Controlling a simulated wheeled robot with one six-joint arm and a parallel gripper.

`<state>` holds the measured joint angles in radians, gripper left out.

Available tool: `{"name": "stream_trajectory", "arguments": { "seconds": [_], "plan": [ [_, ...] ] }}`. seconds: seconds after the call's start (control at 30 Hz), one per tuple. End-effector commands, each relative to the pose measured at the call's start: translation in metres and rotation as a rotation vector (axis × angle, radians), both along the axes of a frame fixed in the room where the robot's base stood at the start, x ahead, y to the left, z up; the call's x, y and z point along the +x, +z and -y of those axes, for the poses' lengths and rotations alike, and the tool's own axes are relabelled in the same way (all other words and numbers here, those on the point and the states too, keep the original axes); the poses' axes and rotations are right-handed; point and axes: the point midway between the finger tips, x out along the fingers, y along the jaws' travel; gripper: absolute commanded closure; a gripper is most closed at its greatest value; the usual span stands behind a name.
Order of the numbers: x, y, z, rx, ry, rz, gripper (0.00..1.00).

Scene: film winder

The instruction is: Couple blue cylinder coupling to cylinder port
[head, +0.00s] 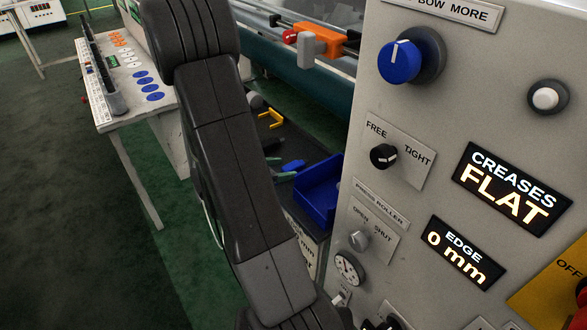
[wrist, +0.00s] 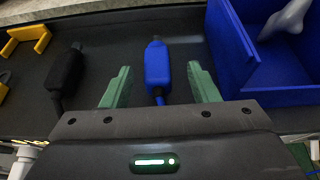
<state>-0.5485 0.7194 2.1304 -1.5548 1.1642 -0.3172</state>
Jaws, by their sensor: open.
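The blue coupling (wrist: 157,66) is a blue cylinder with a dark tip at its far end and a dark hose or stem at its near end. It lies on a dark surface. My gripper (wrist: 158,76) is open, with one green finger on each side of the coupling and a visible gap on both sides. I cannot tell how high the fingers are above the surface. In the head view the blue coupling (head: 293,165) shows small beside the green fingertips, and my arm hides most of the gripper. I cannot make out the cylinder port in either view.
A blue bin (wrist: 232,48) stands close to the right finger, with a pale grey item inside. The grey control panel (head: 440,130) with knobs and displays rises at the right.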

Motion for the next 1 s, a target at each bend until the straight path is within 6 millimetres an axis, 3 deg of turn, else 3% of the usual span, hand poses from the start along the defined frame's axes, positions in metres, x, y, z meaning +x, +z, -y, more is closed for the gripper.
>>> {"name": "stream_trajectory", "arguments": {
  "seconds": [0.5, 0.77, 0.8, 1.0],
  "plan": [
    [0.031, -0.02, 0.034, -0.001, -0.002, 0.0, 0.45],
    [0.032, -0.021, 0.035, -0.001, 0.001, 0.001, 0.45],
    [0.032, -0.021, 0.035, -0.001, 0.001, 0.001, 0.47],
    [0.032, -0.021, 0.035, -0.001, 0.001, 0.001, 0.87]
  ]
}}
